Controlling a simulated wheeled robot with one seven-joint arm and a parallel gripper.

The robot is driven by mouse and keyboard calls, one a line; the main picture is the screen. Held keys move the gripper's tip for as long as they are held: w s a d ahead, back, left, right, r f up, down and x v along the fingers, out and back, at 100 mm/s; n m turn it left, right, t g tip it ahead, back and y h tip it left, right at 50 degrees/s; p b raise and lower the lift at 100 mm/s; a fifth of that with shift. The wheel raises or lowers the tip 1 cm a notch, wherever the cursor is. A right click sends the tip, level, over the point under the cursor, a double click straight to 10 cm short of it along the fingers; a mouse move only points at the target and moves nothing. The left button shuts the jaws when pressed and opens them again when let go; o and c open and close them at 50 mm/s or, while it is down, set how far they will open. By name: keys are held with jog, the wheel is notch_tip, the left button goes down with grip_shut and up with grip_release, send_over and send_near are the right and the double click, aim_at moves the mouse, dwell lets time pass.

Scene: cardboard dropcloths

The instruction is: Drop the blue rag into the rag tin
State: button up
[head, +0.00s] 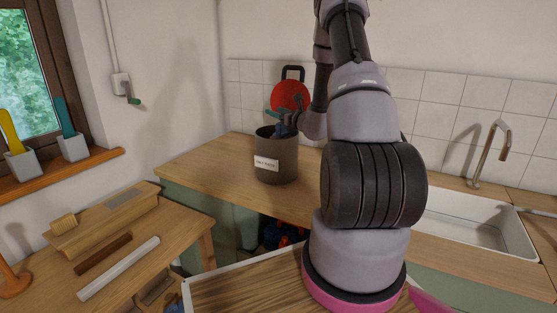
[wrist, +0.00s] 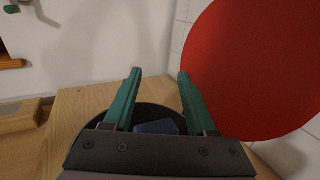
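The rag tin (head: 276,160) is a dark grey cylinder with a white label, standing upright on the wooden counter. My gripper (head: 275,115) is over the tin's mouth. In the wrist view its two green fingers (wrist: 159,75) are spread apart, with nothing held between their tips. The dark mouth of the tin shows beneath the gripper there. A dark blue patch, likely the blue rag (wrist: 156,127), shows within the tin's mouth, partly hidden by the gripper body. How deep it lies cannot be told.
A red round board (head: 290,95) leans on the tiles close behind the tin; it fills the right of the wrist view. A white sink (head: 475,222) is at right. A wooden bench (head: 115,240) is at left. The counter left of the tin is clear.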

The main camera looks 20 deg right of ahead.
jog(key=shift+s, duration=0.1)
jog(key=v, duration=1)
jog(key=shift+s, duration=0.3)
